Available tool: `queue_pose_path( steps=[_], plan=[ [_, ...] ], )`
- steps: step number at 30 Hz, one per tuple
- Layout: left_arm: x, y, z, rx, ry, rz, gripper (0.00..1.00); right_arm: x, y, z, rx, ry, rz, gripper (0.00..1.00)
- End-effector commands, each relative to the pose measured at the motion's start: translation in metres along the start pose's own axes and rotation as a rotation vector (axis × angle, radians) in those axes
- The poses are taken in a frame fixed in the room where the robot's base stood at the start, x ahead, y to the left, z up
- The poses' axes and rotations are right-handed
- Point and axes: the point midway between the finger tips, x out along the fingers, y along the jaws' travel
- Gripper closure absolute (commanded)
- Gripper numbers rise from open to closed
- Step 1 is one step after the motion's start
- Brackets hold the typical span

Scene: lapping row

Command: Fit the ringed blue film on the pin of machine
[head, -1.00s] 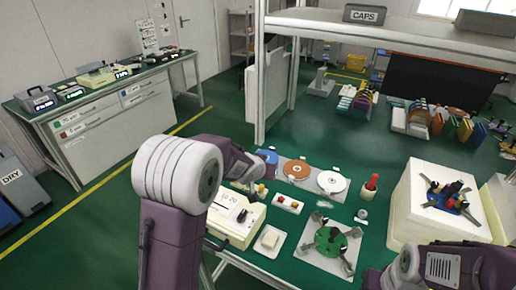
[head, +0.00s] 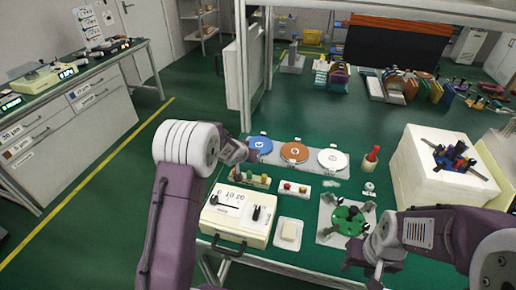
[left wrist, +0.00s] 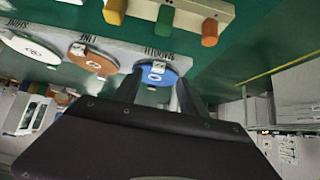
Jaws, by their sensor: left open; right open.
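The blue film (head: 259,146) is a round disc with a pale centre, leftmost of three discs in a row on a grey strip. It also shows in the left wrist view (left wrist: 158,73), seen between the two dark fingers. My left gripper (left wrist: 160,86) is open and empty, close to the blue disc; the head view shows it just left of that disc, its fingertips partly hidden. My right gripper (head: 373,268) is open and empty at the front, near a green round plate with grey arms (head: 347,220). I cannot tell which part is the machine's pin.
An orange disc (head: 294,152) and a white disc (head: 332,159) lie beside the blue one. A cream box with a scale (head: 239,213), a block of coloured pegs (head: 250,181) and a red-handled tool (head: 371,157) stand around. A large white block (head: 437,170) bounds the right.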

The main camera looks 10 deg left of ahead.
Motion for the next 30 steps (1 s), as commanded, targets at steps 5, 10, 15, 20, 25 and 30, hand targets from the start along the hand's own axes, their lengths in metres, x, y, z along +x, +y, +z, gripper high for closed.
queue_pose_path(
  steps=[5,10,15,20,25,30],
  plan=[
    [0.011,0.0,-0.001,0.001,0.001,0.0,0.51,0.001,0.0,0.0,0.0,0.0,0.0,0.55],
    [0.035,0.001,0.0,0.001,-0.001,0.001,0.51,0.001,0.0,0.0,0.0,0.0,0.0,0.55],
    [0.058,0.001,-0.002,0.0,0.0,0.001,0.51,-0.003,0.0,0.0,0.0,0.0,0.0,0.55],
    [0.062,0.001,-0.002,0.0,0.001,0.0,0.51,-0.003,0.0,0.0,0.0,0.0,0.0,0.55],
    [0.062,0.001,-0.002,0.0,0.001,0.0,0.7,-0.003,0.0,0.0,0.0,0.0,0.0,0.55],
    [0.062,0.001,-0.002,0.0,0.001,0.0,1.0,-0.003,0.0,0.0,0.0,0.0,0.0,0.55]
  ],
)
